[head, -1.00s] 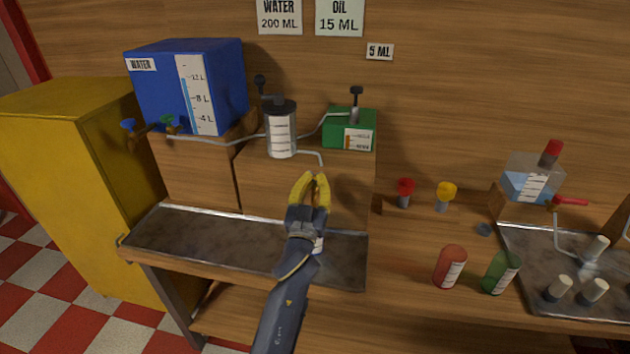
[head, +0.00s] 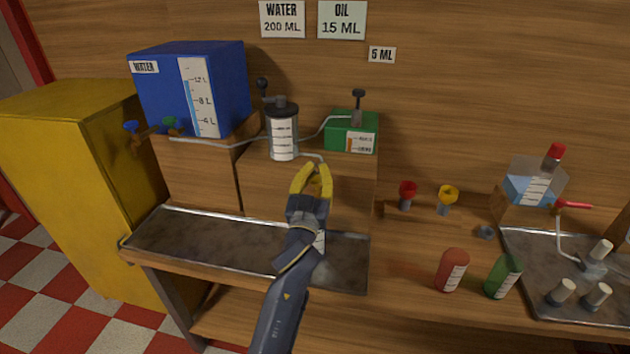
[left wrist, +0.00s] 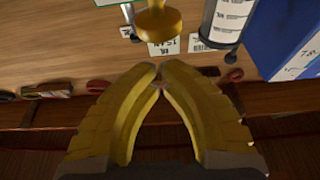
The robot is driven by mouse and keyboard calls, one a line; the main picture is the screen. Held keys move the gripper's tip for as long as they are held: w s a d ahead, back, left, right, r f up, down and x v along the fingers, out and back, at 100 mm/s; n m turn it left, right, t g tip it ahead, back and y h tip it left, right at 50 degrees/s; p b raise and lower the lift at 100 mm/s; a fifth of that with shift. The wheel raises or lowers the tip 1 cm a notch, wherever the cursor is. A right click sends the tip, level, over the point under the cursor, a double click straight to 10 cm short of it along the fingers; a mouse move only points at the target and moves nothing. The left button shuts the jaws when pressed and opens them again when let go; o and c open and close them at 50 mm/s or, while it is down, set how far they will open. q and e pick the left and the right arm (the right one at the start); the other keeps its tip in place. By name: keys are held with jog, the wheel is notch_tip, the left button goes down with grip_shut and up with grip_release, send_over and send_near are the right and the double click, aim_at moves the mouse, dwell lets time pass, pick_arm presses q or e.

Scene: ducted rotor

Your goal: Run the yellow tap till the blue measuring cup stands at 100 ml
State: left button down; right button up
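A yellow knob-like piece (left wrist: 157,22), probably the yellow tap, is just beyond my left fingertips in the left wrist view, apart from them. In the head view my gripper hides most of that spot, below the thin spout (head: 312,156) of the clear metal-topped cylinder (head: 284,135). My left gripper (head: 313,170) has its fingertips nearly together with nothing held between them; it also shows in the left wrist view (left wrist: 160,72). A small labelled vessel (head: 320,241) stands behind my left arm, mostly hidden; I cannot tell if it is the blue measuring cup. My right gripper is not in view.
A blue water tank (head: 190,90) and a green box (head: 350,130) stand on wooden blocks. A metal tray (head: 200,240) lies below.

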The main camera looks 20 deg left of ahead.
pick_arm(q)
jog(key=v, duration=1)
jog(key=shift+r, duration=0.2)
